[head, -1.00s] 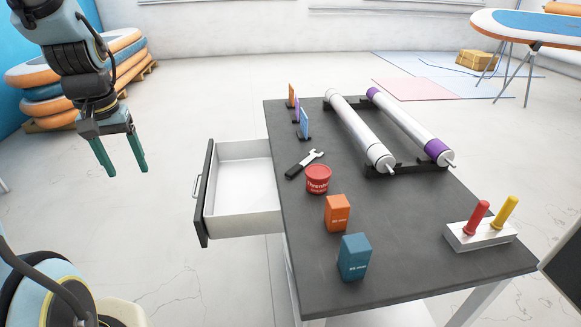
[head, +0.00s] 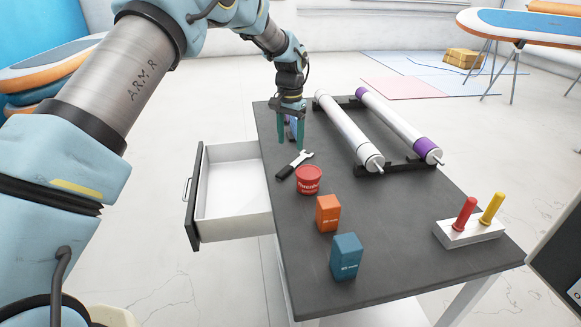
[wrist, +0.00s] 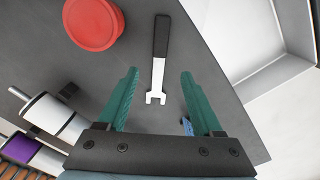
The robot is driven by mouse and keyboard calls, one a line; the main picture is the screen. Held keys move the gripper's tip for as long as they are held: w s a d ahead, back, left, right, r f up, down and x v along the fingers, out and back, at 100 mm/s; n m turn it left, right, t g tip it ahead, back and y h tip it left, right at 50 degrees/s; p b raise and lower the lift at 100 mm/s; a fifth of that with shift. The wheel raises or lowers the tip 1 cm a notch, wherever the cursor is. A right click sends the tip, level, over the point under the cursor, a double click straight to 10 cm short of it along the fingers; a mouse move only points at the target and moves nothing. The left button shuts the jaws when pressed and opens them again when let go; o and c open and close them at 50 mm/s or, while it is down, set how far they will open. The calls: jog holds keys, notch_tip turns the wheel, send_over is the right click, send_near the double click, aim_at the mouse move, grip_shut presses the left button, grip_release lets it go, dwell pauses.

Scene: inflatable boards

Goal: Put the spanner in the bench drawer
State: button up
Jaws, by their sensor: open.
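The spanner (head: 294,164), with a black handle and a bright open-ended head, lies flat on the dark bench top near its left edge. The bench drawer (head: 232,152) is pulled out on the bench's left side and looks empty. My gripper (head: 290,145) is open and points down over the bench, just behind the spanner in the head view. In the wrist view the spanner (wrist: 158,62) lies ahead, its head between the lines of my two green fingers (wrist: 155,85). It is not held. The drawer also shows at the wrist view's upper right (wrist: 268,70).
A red tub (head: 308,181) stands close beside the spanner. An orange box (head: 328,213) and a teal box (head: 346,256) stand nearer the front. Two rollers (head: 350,133) lie in a rack at the right. A block with red and yellow handles (head: 469,230) is at the right corner.

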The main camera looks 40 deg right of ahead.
aim_at(290, 165)
jog(key=shift+f+p, duration=1.85)
jog(key=shift+f, duration=2.25)
jog(key=shift+c, duration=0.3)
grip_shut()
